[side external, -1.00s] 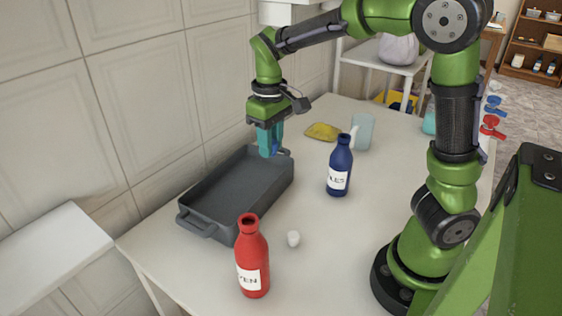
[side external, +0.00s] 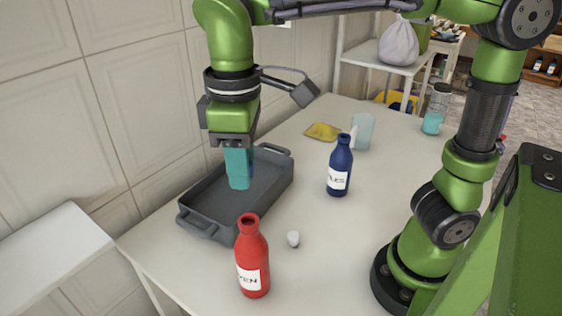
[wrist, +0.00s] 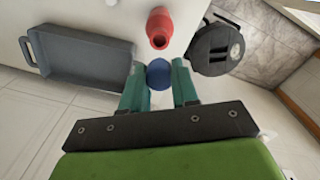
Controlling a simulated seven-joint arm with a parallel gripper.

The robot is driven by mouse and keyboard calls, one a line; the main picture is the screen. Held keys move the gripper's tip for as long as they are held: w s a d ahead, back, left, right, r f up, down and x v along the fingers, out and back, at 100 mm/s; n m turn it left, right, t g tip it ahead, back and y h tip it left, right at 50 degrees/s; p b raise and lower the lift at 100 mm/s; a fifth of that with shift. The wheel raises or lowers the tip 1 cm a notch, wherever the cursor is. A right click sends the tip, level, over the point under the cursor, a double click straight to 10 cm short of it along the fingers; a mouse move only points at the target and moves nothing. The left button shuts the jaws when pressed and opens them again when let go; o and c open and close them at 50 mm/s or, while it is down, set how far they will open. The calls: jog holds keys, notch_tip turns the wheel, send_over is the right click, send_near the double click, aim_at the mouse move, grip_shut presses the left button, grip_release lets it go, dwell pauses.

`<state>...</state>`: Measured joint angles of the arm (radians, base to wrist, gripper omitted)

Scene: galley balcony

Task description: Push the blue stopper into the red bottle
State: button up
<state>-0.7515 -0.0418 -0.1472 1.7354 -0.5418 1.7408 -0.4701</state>
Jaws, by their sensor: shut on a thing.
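The red bottle (side external: 252,262) stands upright near the front of the table, with a white label and an open dark mouth. It also shows in the wrist view (wrist: 159,25), just beyond my fingertips. My gripper (side external: 238,184) points down above the grey tray, behind and slightly left of the bottle in the side view. In the wrist view, the teal fingers (wrist: 159,84) are shut on the round blue stopper (wrist: 158,72). The stopper is apart from the bottle. In the side view the fingers hide the stopper.
The grey tray (side external: 205,232) lies along the wall, left of the red bottle. A dark blue bottle (side external: 339,172) stands at mid-table. A small white stopper (side external: 293,239) lies right of the red bottle. A yellow cloth (side external: 322,131) and a clear cup (side external: 364,131) are farther back.

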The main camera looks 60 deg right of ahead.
jog(key=o, duration=0.4)
grip_shut()
jog(key=shift+f, duration=3.55)
